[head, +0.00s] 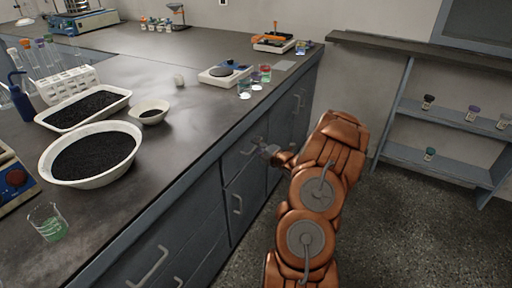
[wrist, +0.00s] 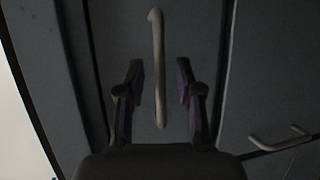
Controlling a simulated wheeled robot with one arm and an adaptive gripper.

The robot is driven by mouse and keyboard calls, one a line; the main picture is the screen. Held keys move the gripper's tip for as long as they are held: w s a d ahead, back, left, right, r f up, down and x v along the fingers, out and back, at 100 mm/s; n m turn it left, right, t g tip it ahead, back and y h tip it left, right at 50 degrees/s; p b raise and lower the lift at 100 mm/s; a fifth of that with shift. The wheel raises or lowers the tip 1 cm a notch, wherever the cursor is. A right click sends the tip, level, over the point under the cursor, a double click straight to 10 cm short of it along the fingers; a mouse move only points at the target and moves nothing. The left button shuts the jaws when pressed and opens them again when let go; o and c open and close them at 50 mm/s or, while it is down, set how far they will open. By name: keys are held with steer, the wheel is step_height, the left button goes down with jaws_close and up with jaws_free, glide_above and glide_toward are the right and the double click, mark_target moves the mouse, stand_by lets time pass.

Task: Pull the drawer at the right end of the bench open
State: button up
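My gripper (head: 266,149) is at the bench's drawer fronts, toward the right end of the bench in the head view. In the wrist view my gripper (wrist: 160,78) is open, with one dark finger on each side of a pale bar handle (wrist: 158,45). The handle sits on a grey drawer front (wrist: 200,30), which looks closed. I cannot tell whether the fingers reach around the bar or are still short of it; no contact shows. In the head view the handle (head: 247,152) is partly hidden near the gripper.
Another handle (wrist: 280,139) shows at the right in the wrist view. Bowls, a tray and glassware stand on the worktop (head: 190,135). Open floor (head: 410,230) lies right of the arm, before a shelf (head: 440,160).

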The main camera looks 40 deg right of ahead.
steer(key=shift+w+f, duration=0.1)
steer(key=shift+w, duration=0.35)
steer(key=shift+c, duration=0.4)
jaws_close()
